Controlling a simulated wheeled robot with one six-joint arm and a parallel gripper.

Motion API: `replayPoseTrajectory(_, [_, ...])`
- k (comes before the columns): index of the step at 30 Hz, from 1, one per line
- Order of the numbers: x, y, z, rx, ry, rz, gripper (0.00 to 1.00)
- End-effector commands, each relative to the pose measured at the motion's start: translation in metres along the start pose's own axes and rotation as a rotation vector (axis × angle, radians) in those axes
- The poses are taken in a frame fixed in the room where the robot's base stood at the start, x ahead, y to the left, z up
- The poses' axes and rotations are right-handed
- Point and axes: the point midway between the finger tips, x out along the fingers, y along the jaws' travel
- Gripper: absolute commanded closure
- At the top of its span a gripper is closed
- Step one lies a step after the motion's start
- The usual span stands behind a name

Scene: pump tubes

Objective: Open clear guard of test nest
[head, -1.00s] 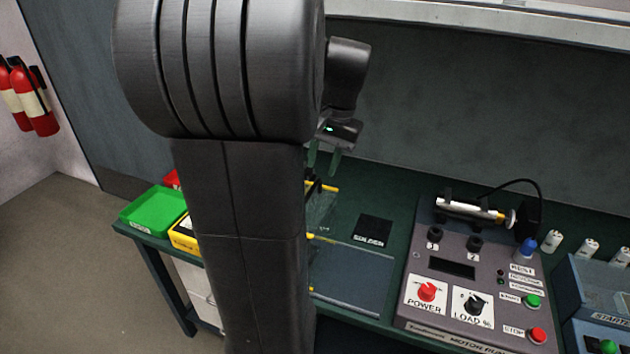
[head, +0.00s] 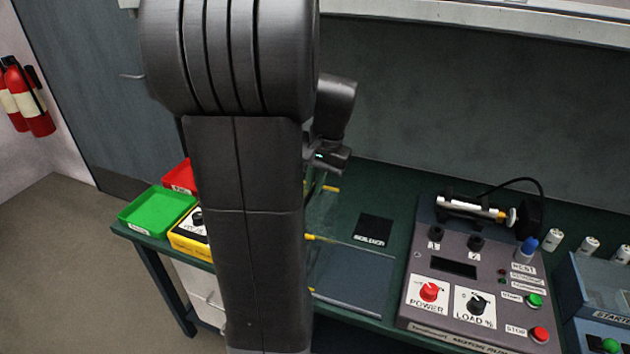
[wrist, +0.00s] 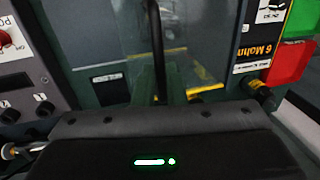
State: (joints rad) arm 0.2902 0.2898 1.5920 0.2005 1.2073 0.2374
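The clear guard (head: 322,215) of the test nest lies behind my arm in the head view, with yellow pieces along its edge; my arm hides much of it. In the wrist view a clear, greyish panel (wrist: 105,35) fills the upper middle, and a dark bar (wrist: 156,45) runs down across it. My gripper (head: 316,188) is low over the guard area, pointing down. In the wrist view its greenish fingers (wrist: 158,85) lie on both sides of the bar's lower end. Whether they touch or clamp the bar cannot be told.
The grey motor test box (head: 455,270) with knobs and buttons stands to the right. A black label plate (head: 374,230) lies between. A green tray (head: 157,210), a red tray (head: 178,177) and a yellow meter (head: 188,240) are at left. A wall rises behind the bench.

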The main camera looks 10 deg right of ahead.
Motion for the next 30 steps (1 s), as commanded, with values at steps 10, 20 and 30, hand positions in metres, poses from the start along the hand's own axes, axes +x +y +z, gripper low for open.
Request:
replayPoseTrajectory(10, [-0.003, 0.010, 0.000, 0.003, 0.001, 0.000, 1.00])
replayPoseTrajectory(20, [-0.018, 0.080, -0.001, 0.008, 0.002, 0.001, 1.00])
replayPoseTrajectory(30, [-0.030, 0.145, 0.000, 0.005, 0.002, 0.000, 1.00])
